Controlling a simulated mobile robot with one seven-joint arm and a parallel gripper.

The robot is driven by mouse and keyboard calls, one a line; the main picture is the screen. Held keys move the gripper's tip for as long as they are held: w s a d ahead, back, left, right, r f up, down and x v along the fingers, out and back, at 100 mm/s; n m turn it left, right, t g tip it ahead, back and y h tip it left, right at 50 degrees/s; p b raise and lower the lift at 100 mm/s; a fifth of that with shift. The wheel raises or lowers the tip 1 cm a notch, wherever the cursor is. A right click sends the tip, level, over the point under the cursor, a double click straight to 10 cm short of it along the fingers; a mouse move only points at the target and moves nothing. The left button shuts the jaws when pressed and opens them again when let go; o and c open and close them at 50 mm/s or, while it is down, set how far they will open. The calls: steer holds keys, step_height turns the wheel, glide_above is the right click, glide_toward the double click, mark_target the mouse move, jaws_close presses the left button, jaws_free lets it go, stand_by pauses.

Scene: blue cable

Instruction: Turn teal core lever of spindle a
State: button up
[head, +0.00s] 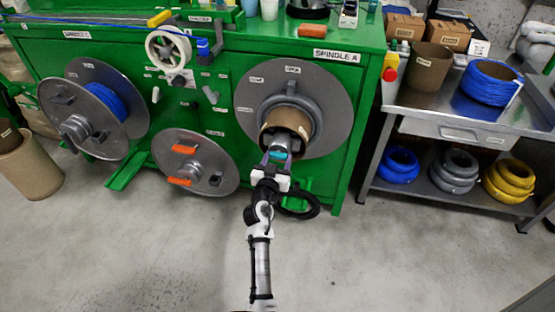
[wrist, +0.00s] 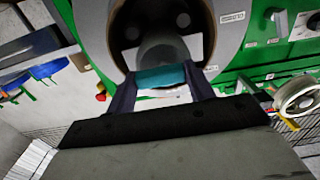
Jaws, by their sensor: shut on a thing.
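Spindle A is a large grey disc (head: 331,92) on the right of the green machine's front, under the "SPINDLE A" label. A brown cardboard core (head: 287,119) sits at its hub. The teal core lever (wrist: 161,76) shows in the wrist view, between my two fingertips, in front of the grey hub. My gripper (head: 279,154) reaches up to the front of the hub from below and is shut on the lever. In the head view only a small teal patch of the lever shows, and my fingers hide part of it.
A lower reel (head: 213,168) with orange handles sits to the left of my arm. Further left is a reel of blue cable (head: 110,100). A metal bench (head: 440,108) stands to the right. The floor in front is clear.

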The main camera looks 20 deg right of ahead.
steer(key=shift+n, duration=0.4)
steer(key=n, duration=0.3)
steer(key=shift+n, duration=0.3)
steer(key=n, duration=0.4)
steer(key=shift+a+r+n, duration=0.1)
steer(key=shift+r+n, duration=0.1)
steer(key=shift+n, duration=0.1)
steer(key=n+p, duration=0.1)
steer(key=n, duration=0.3)
steer(key=shift+n, duration=0.3)
steer(key=n+p, duration=0.1)
steer(key=n, duration=0.3)
steer(key=shift+w+a+p, duration=0.1)
steer(key=shift+a+p, duration=0.05)
steer(key=shift+p, duration=0.2)
steer(key=shift+n, duration=0.3)
steer(key=o, duration=1)
